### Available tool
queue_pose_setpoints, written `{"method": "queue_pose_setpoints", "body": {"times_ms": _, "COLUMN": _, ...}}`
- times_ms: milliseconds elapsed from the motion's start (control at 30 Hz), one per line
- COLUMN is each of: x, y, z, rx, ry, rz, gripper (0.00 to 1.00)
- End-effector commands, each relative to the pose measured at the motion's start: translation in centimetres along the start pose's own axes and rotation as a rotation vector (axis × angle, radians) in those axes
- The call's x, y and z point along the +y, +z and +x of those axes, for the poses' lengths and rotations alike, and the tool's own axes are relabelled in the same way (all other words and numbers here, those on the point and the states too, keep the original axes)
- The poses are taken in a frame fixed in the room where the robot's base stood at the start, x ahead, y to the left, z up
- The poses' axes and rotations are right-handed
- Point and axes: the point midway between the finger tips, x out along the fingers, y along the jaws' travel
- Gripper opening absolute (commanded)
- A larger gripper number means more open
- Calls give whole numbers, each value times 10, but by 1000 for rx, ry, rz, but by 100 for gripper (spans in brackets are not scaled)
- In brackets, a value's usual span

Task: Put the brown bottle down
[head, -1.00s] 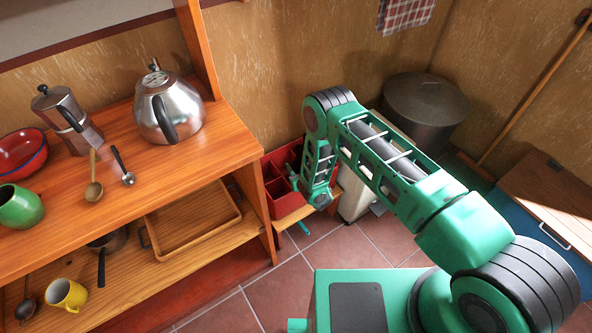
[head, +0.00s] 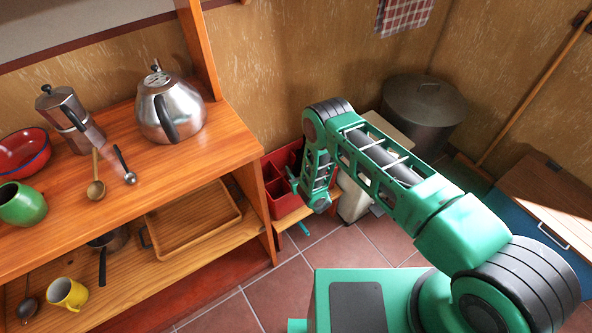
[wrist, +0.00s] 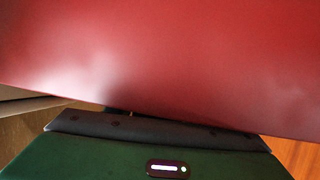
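I cannot make out the brown bottle in either view. My gripper (head: 303,205) is at the low end of my arm, at the near right side of a red compartmented crate (head: 284,207), in the gap right of the wooden shelf. My wrist hides part of it, and its fingers do not show clearly. In the wrist view a plain red surface, likely the crate's wall, fills most of the picture very close up. The green body of my gripper (wrist: 110,160) lies along the bottom edge there. Whether it holds anything is hidden.
The wooden shelf (head: 215,150) carries a kettle (head: 170,108), a moka pot (head: 70,120), a green mug (head: 20,204) and spoons. A lower board holds a wooden tray (head: 195,228) and a yellow mug (head: 67,293). A dark lidded pot (head: 424,110) stands behind my arm.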

Motion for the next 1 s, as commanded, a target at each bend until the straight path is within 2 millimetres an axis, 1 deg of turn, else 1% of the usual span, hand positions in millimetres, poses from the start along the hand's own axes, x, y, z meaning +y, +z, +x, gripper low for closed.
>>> {"method": "queue_pose_setpoints", "body": {"times_ms": 33, "x": 0, "y": 14, "z": -3, "rx": -25, "ry": 2, "rz": 1, "gripper": 60}}
{"method": "queue_pose_setpoints", "body": {"times_ms": 67, "x": 0, "y": 15, "z": -3, "rx": -25, "ry": 2, "rz": 1, "gripper": 64}}
{"method": "queue_pose_setpoints", "body": {"times_ms": 367, "x": 1, "y": 18, "z": -1, "rx": -31, "ry": 1, "rz": 5, "gripper": 64}}
{"method": "queue_pose_setpoints", "body": {"times_ms": 467, "x": 1, "y": 14, "z": -2, "rx": -32, "ry": 1, "rz": 5, "gripper": 64}}
{"method": "queue_pose_setpoints", "body": {"times_ms": 533, "x": 1, "y": 8, "z": -5, "rx": -33, "ry": 1, "rz": 4, "gripper": 64}}
{"method": "queue_pose_setpoints", "body": {"times_ms": 633, "x": 3, "y": 7, "z": -26, "rx": -34, "ry": 6, "rz": 6, "gripper": 64}}
{"method": "queue_pose_setpoints", "body": {"times_ms": 800, "x": 3, "y": 0, "z": -63, "rx": -25, "ry": 6, "rz": 7, "gripper": 64}}
{"method": "queue_pose_setpoints", "body": {"times_ms": 1000, "x": 3, "y": -4, "z": -98, "rx": -17, "ry": 5, "rz": 6, "gripper": 64}}
